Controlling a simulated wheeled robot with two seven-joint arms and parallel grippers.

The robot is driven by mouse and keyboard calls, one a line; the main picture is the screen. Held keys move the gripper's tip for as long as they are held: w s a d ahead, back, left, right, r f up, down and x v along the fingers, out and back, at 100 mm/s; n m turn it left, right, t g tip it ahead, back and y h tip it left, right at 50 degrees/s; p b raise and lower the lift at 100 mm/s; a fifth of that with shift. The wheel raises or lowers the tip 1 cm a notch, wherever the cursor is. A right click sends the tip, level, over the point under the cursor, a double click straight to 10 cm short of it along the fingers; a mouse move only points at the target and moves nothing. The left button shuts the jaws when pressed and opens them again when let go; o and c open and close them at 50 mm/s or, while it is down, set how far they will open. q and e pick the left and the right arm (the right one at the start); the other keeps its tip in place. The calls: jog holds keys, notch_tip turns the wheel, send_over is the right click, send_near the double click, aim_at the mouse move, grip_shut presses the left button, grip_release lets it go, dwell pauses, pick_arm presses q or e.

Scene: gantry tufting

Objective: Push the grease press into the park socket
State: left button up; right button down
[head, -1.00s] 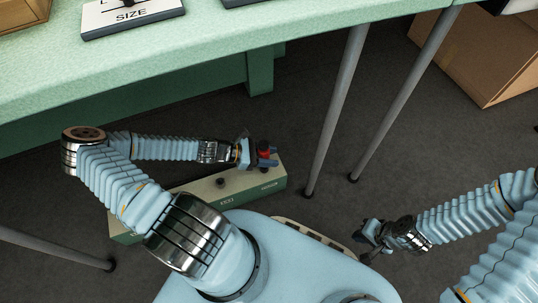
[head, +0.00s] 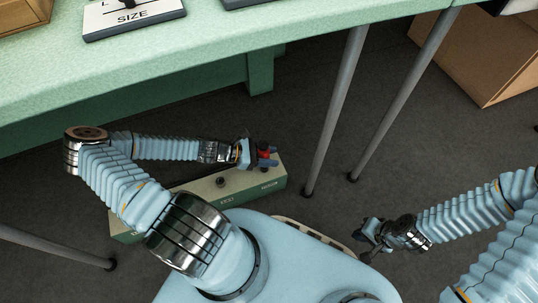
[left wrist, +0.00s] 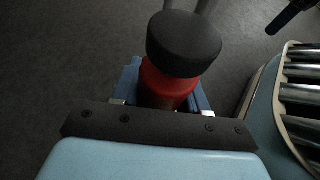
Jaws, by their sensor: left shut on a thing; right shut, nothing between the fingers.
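The grease press appears as a red body (left wrist: 165,85) with a black round cap in the left wrist view. In the head view its red part (head: 264,154) shows between my left fingers. My left gripper (head: 268,156) is shut on it, above the right end of a long cream and green box (head: 238,198). The park socket cannot be made out; my gripper and the press cover that end of the box. Whether the press touches the box is hidden. My right gripper (head: 368,236) is shut and empty, low at the right.
A dark knob (head: 220,182) stands on the box's top. A green table (head: 200,75) with a SIZE board (head: 130,18) spans above. Grey table legs (head: 335,110) stand right of the box. A cardboard box (head: 485,60) is at upper right. Dark floor lies between.

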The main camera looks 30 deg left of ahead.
pick_arm(q)
jog(key=shift+f+b, duration=0.65)
jog(key=shift+f, duration=0.45)
jog(key=o, duration=1.2)
jog(key=shift+o, duration=0.2)
jog(key=p+v, duration=0.2)
jog(key=v, duration=1.2)
jog(key=shift+d, duration=0.1)
